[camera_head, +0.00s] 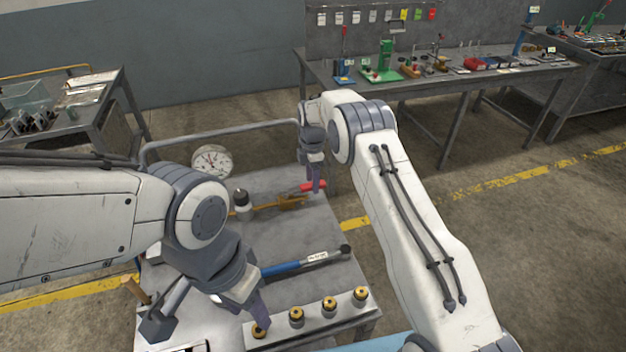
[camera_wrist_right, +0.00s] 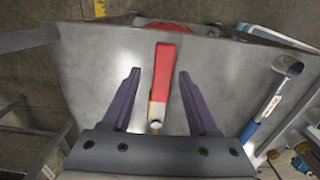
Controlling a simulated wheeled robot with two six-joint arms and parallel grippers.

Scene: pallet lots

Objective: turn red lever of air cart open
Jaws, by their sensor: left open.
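The air cart (camera_head: 230,285) is a grey metal cart with a gauge (camera_head: 212,161) at its far left. Its red lever (camera_head: 312,187) sits on brass pipework (camera_head: 268,206) near the far right edge of the top. My right gripper (camera_head: 314,180) is above the lever. In the right wrist view, the open fingers of my right gripper (camera_wrist_right: 160,88) are on either side of the red lever (camera_wrist_right: 165,72), with gaps on both sides. My left gripper (camera_head: 262,318) is open over the near part of the cart, by a brass-topped fitting on a block.
A blue-handled torque wrench (camera_head: 305,262) lies across the cart top. A grey block with several brass fittings (camera_head: 330,304) is at the front. A hammer (camera_head: 160,318) is at the left. A workbench with tools (camera_head: 470,75) stands behind.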

